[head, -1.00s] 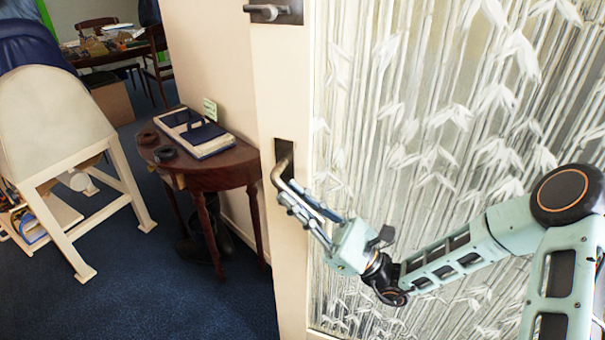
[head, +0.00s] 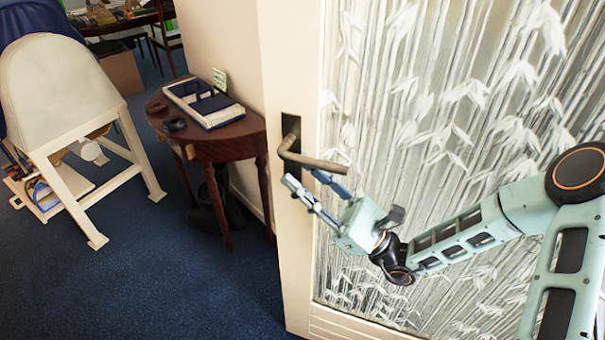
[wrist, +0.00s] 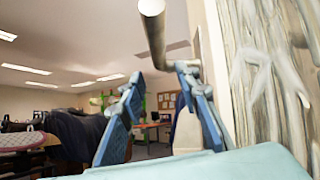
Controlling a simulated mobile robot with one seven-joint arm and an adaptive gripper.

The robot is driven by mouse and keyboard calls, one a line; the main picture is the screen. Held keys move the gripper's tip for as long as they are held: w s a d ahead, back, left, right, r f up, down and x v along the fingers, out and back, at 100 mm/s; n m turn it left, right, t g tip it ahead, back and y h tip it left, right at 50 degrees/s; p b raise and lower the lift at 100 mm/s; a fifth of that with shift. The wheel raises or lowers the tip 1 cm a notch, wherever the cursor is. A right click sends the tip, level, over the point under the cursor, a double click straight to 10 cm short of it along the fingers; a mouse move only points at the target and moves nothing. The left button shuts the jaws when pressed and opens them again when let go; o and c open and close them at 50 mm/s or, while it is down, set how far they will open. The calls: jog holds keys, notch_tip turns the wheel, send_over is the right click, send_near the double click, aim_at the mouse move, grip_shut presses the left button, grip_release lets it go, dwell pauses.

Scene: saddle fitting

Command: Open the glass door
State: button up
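The glass door (head: 430,110) has a cream frame and a frosted bamboo-leaf pane, and it fills the right of the head view. Its free edge is at the left, with the room visible past it; I cannot tell exactly how far it stands open. The lever handle (head: 312,161) points right from a dark plate, sloping slightly down. My gripper (head: 303,179) is open and empty just below the lever. In the wrist view, the handle (wrist: 154,25) is above the spread fingers (wrist: 161,75), not between them, and the door's pane (wrist: 262,60) is at right.
A dark wooden half-round table (head: 235,140) with a book-like box (head: 203,103) stands left of the door by the wall. A white-legged saddle stand (head: 60,90) is further left. Blue carpet (head: 190,285) is clear in front.

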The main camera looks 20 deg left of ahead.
jog(key=v, duration=1.1)
jog(key=shift+d+f, duration=0.2)
jog(key=shift+d, duration=0.05)
